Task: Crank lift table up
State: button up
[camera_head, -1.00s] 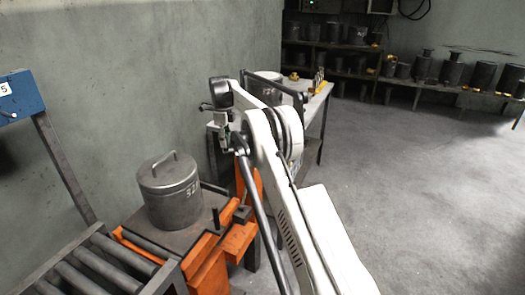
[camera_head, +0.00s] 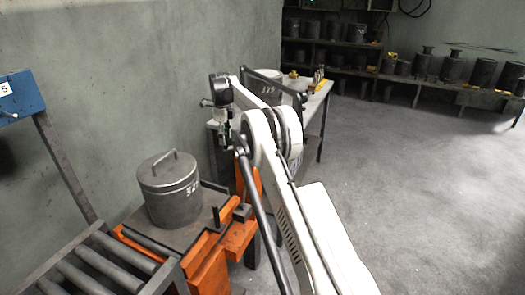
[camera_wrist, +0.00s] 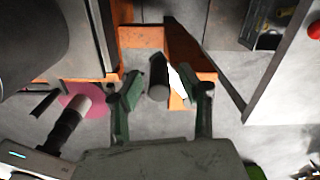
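The lift table is an orange frame (camera_head: 207,262) with a dark top at the lower left of the head view. A grey lidded metal canister (camera_head: 172,195) stands upright on it. In the wrist view, a dark cylindrical handle (camera_wrist: 158,75), which looks like the crank grip, stands out before the orange frame (camera_wrist: 148,38). My gripper (camera_wrist: 160,88) is open, with green fingers on either side of this handle and gaps between. I cannot tell how deep the handle sits between them. In the head view my gripper is small and partly hidden by my arm.
A roller conveyor (camera_head: 92,268) adjoins the table at the lower left. A blue panel (camera_head: 20,97) stands on the left. A side table (camera_head: 318,100) is behind my arm. Shelves (camera_head: 350,75) with dark metal parts line the back. The floor on the right is clear.

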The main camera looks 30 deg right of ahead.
jog(key=shift+r+p, duration=1.9)
jog(key=shift+r, duration=1.75)
jog(key=shift+r, duration=0.1)
